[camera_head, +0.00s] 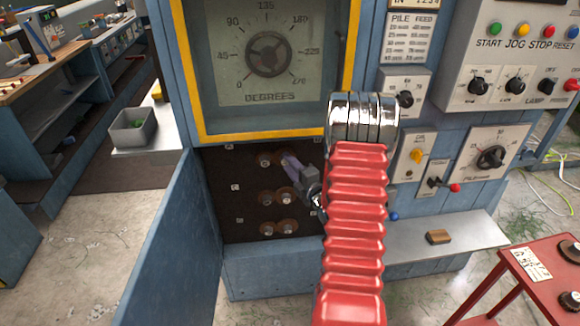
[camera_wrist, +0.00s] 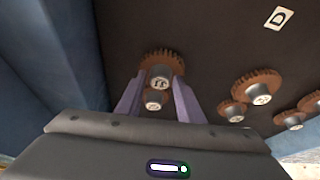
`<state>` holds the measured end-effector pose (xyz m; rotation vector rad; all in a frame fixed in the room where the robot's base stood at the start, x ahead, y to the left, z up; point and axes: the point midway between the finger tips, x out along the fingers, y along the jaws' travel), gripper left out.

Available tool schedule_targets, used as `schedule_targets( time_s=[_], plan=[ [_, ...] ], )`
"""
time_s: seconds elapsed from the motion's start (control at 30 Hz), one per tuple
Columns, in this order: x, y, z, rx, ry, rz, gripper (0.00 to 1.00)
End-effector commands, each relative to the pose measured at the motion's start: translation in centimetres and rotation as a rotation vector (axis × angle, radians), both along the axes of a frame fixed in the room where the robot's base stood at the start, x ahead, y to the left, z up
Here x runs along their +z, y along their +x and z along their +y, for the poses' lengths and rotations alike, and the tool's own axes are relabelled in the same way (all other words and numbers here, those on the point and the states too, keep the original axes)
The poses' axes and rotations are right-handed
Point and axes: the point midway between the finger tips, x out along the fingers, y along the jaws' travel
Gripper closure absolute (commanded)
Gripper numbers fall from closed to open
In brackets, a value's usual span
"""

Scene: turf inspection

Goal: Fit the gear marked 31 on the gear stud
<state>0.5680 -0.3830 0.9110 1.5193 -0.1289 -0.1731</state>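The brown gear (camera_wrist: 160,76) whose hub seems marked 31 shows at the top centre of the wrist view, against the dark back panel. The two purple fingers of my gripper (camera_wrist: 160,88) stand apart, one on each side of its hub. I cannot tell whether they press on it. A smaller gear (camera_wrist: 154,100) shows just below it, between the fingers. In the head view my gripper (camera_head: 290,162) reaches into the open cabinet at the upper gears, and its fingers hide part of them. No bare stud can be made out clearly.
More gears sit in pairs on the panel, such as a middle one (camera_head: 267,198) and a lower one (camera_head: 268,228). An open blue door (camera_head: 175,245) borders the cabinet at left. A grey bin (camera_head: 132,128) stands left.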

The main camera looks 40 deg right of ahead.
Motion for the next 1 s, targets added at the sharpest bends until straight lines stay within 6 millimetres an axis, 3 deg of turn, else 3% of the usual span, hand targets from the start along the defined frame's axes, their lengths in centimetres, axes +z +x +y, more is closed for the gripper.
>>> schedule_targets(
  time_s=[0.2, 0.57, 0.77, 1.0],
  plan=[
    [0.0, 0.0, 0.0, 0.000, 0.000, 0.000, 0.52],
    [0.0, -0.7, -0.1, -0.003, 0.001, 0.001, 0.52],
    [0.0, -2.9, 0.4, -0.004, 0.000, 0.001, 0.52],
    [0.1, -7.0, 1.1, -0.005, 0.000, 0.002, 0.52]
  ],
)
